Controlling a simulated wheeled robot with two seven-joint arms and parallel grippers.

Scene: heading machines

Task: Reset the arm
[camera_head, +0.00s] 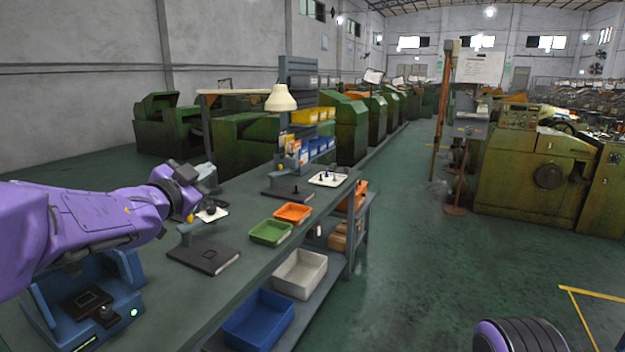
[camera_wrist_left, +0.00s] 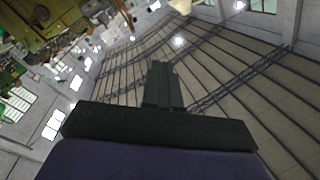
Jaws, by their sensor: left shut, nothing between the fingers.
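My left arm (camera_head: 90,220) is purple and reaches in from the left over the workbench (camera_head: 240,240). Its dark left gripper (camera_head: 207,180) is raised above the bench near a white tray that it partly hides. In the left wrist view the gripper's fingers (camera_wrist_left: 160,75) are together and empty, with the ceiling behind them. My right gripper is out of view.
A blue bin (camera_head: 258,318) and a white bin (camera_head: 300,274) sit lower. The aisle floor (camera_head: 425,270) is clear.

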